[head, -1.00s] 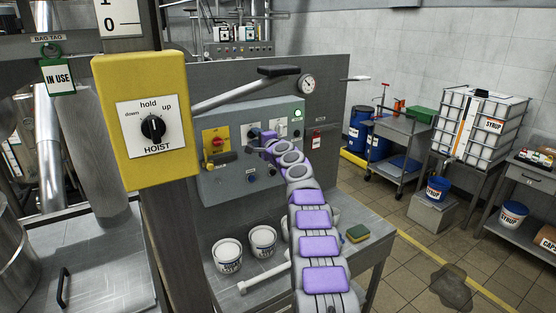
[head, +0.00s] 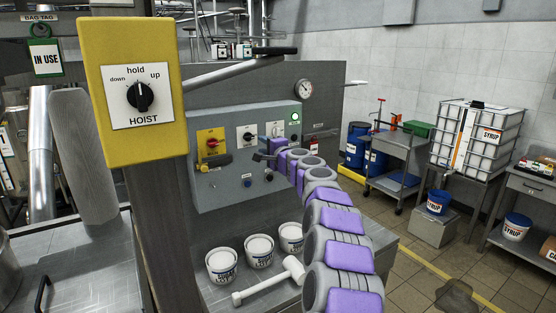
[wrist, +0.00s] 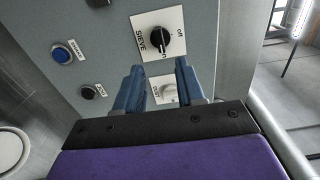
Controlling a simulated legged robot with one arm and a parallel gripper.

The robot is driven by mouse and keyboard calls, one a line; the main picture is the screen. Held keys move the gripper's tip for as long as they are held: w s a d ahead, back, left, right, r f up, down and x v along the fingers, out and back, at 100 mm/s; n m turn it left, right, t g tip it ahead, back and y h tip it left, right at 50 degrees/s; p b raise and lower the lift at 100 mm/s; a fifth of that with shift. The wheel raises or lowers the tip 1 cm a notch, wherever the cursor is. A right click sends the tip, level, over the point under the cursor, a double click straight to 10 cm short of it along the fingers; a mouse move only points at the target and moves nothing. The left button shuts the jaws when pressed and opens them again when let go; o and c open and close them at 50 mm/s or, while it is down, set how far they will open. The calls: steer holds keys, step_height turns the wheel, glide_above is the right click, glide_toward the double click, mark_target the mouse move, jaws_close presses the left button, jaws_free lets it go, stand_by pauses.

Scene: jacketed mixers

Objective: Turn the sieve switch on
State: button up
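The sieve switch (wrist: 160,40) is a black rotary knob on a white plate marked SIEVE, with off and on labels, in the upper middle of the wrist view. In the head view it seems to be the middle knob (head: 247,135) on the grey control panel (head: 215,185). I cannot tell for sure which label its pointer faces. My gripper (wrist: 160,68) is open and empty, with its two blue fingers pointing at the panel just short of the knob. It shows in the head view (head: 268,152) too, right of and below the knob.
A second white-plated knob (wrist: 168,90) shows between the fingers. A blue button (wrist: 62,55) and a black button (wrist: 90,92) lie to the left. The panel has a red switch (head: 212,142) and a lit green lamp (head: 294,117). A yellow hoist box (head: 135,140) stands nearer on the left.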

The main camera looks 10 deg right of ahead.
steer(key=b+v, duration=0.1)
steer(key=v, duration=0.7)
steer(key=shift+d, duration=0.15)
stand_by(0.4)
